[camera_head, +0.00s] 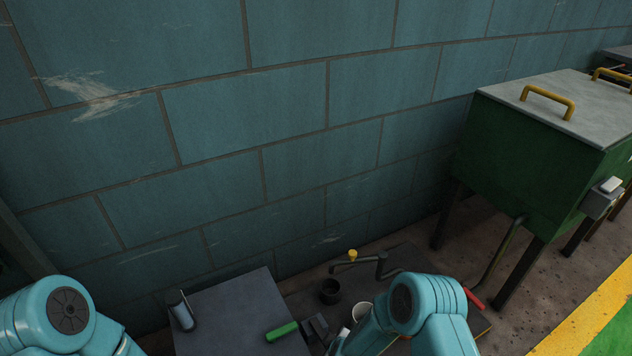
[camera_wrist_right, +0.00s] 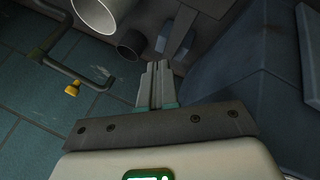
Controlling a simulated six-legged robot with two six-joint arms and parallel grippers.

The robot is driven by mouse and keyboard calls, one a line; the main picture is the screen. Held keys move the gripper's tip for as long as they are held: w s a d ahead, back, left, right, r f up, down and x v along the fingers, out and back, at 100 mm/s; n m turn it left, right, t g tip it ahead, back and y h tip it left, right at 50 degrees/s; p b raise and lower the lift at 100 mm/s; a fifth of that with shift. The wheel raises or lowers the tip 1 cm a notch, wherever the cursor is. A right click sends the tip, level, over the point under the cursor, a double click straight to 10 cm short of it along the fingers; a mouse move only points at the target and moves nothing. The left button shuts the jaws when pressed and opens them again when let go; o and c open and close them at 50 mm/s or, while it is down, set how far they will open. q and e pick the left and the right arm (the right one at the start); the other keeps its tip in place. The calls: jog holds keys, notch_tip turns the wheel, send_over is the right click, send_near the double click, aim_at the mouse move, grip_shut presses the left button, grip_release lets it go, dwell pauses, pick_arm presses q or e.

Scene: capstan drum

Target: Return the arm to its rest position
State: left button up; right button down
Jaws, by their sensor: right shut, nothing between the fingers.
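My right arm (camera_head: 430,308) reaches in from the bottom of the head view, bent at a teal joint. In the right wrist view my right gripper (camera_wrist_right: 156,80) has its two fingers together with nothing between them. It is apart from the dark cup (camera_wrist_right: 131,45) and the pale cylinder (camera_wrist_right: 95,12) beyond the fingertips. My left arm (camera_head: 62,312) shows only as a teal joint at the lower left of the head view; its gripper is out of view.
A grey-topped table (camera_head: 228,302) holds a green-handled item (camera_head: 282,331) and a metal cylinder (camera_head: 181,312). A crank with a yellow knob (camera_head: 352,255) and a black cup (camera_head: 329,291) stand behind my right arm. A green cabinet (camera_head: 535,155) stands right; a block wall (camera_head: 250,110) closes the back.

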jog(key=s+d+r+m, duration=0.1)
jog(key=s+d+r, duration=0.25)
jog(key=d, duration=0.35)
jog(key=s+a+r+m+g+y, duration=0.25)
jog(key=s+m, duration=0.35)
jog(key=s, duration=0.4)
jog(key=s+a+r+m+g+y, duration=0.2)
jog(key=s+m+g, duration=0.25)
jog(key=s, duration=0.55)
notch_tip(320, 180, up, 31)
jog(key=p, duration=3.1)
jog(key=shift+s+a+p, duration=0.15)
jog(key=shift+a+p, duration=0.2)
jog(key=shift+a, duration=0.05)
jog(key=shift+f+m, duration=0.1)
jog(key=shift+m, duration=0.15)
